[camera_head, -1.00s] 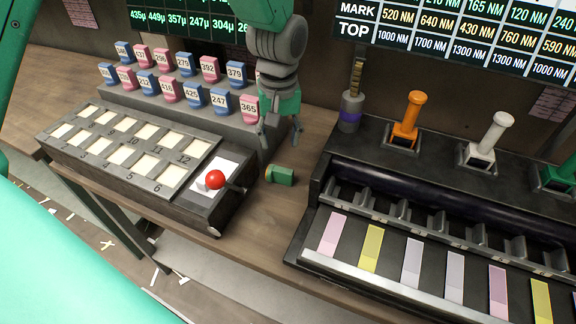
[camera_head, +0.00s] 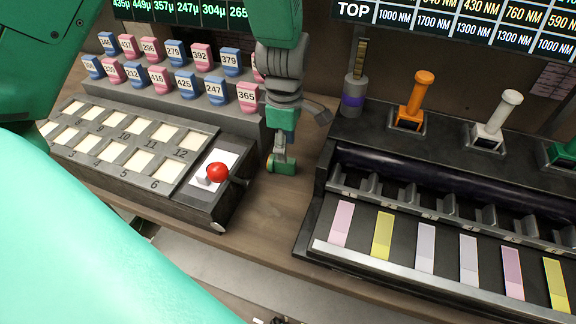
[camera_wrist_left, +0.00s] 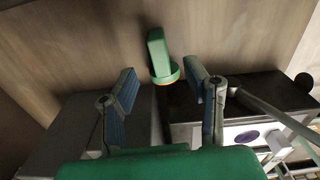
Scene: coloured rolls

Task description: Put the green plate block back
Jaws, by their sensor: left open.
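The green plate block (camera_head: 290,170) lies on the wooden table between the slotted panel and the black machine. My left gripper (camera_head: 281,158) points down over it and partly hides it in the head view. In the left wrist view the block (camera_wrist_left: 158,52) shows green with an orange end, just beyond and between the two spread fingertips of the left gripper (camera_wrist_left: 160,73). The fingers are open, with a gap on each side of the block. I cannot tell whether the fingertips reach down around it. My right gripper is not in view.
The black machine (camera_head: 325,215) with orange (camera_head: 421,90) and white (camera_head: 506,105) handles is close on the right.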

